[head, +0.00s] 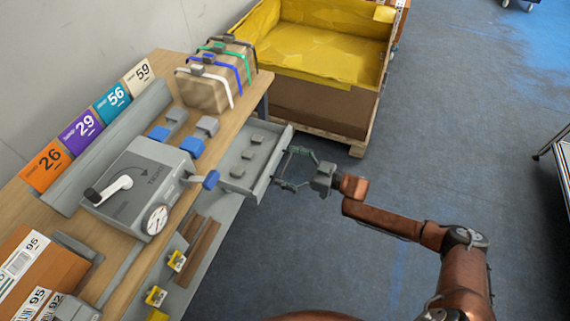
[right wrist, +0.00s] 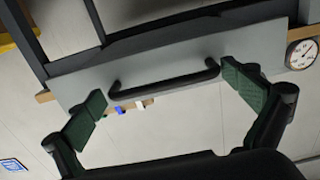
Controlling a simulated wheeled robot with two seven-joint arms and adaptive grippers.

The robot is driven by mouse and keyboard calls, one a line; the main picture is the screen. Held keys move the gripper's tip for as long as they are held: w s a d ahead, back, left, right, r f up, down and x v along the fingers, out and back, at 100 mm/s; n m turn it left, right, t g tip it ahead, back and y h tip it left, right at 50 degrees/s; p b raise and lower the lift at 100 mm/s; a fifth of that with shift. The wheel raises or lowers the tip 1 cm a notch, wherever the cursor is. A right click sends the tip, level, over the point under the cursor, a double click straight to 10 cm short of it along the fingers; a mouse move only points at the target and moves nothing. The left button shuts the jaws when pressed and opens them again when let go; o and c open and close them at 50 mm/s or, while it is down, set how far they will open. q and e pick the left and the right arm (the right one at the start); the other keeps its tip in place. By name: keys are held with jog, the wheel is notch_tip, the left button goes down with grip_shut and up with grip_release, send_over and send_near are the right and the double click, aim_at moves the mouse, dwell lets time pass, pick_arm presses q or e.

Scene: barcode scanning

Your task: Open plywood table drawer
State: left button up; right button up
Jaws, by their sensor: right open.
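The grey drawer (head: 238,176) of the plywood table (head: 156,64) stands pulled out beyond the table's right edge, with several small grey pieces inside. My right gripper (head: 287,168) is open just outside the drawer front. In the right wrist view, the grey drawer front (right wrist: 205,57) carries a black bar handle (right wrist: 165,82). The handle lies between the two spread green finger pads of my right gripper (right wrist: 164,87), and neither pad is seen closed on it. My left gripper is not in view.
A grey strapping device (head: 150,190) with a dial and blue-tipped lever stands on the table beside the drawer. A strapped carton (head: 207,92) sits at the far end. A yellow-lined crate (head: 312,108) on a pallet stands behind.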

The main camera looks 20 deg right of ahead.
jog(key=v, duration=1.2)
